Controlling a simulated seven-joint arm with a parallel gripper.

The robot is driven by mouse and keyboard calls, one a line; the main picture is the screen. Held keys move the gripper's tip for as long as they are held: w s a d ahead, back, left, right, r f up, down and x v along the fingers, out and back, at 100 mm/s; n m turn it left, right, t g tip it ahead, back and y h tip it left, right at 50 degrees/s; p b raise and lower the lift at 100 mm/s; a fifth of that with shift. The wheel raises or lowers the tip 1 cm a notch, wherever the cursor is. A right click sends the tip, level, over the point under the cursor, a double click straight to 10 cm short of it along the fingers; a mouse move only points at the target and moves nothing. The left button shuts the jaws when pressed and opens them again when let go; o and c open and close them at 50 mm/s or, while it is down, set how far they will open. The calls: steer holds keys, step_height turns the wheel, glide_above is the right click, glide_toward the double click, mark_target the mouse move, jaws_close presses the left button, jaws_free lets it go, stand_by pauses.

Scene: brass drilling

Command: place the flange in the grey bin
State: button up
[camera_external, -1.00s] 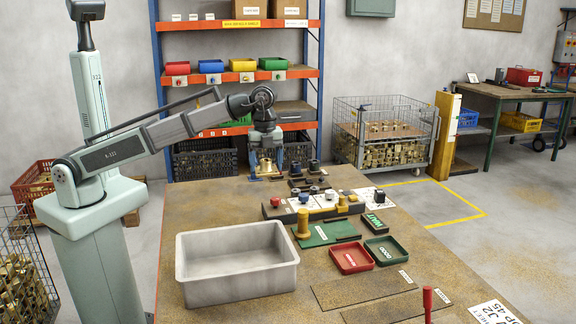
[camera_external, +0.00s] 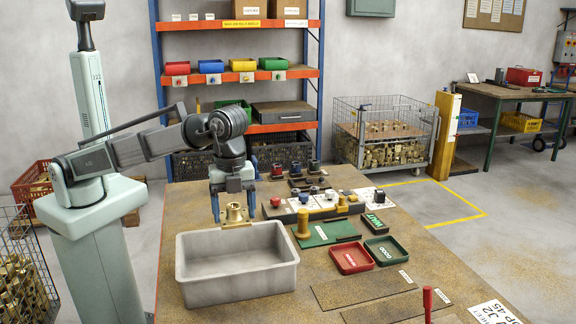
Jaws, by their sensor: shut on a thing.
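The brass flange (camera_external: 235,214) is held between the fingers of my gripper (camera_external: 233,212), which is shut on it. It has a short upright neck above a wider base. It shows just above the back rim of the grey bin (camera_external: 237,284) in this view. I cannot tell exactly how high it is or whether it is over the bin's opening. The grey bin stands on the near left of the table, and its visible inside is empty.
Right of the bin are a brass cylinder (camera_external: 303,224), a green mat (camera_external: 328,232), a red tray (camera_external: 351,258) and a dark green tray (camera_external: 385,250). A fixture block (camera_external: 322,205) stands behind them. A red-handled tool (camera_external: 428,300) is at the front right.

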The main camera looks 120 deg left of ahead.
mark_target(232, 219)
steer(key=f, duration=0.2)
steer(key=d+f, duration=0.1)
steer(key=shift+d+f, duration=0.1)
steer(key=shift+f, duration=5.9)
steer(key=shift+f, duration=0.15)
steer(key=o, duration=1.5)
step_height(232, 219, up, 12)
steer(key=shift+r, duration=0.15)
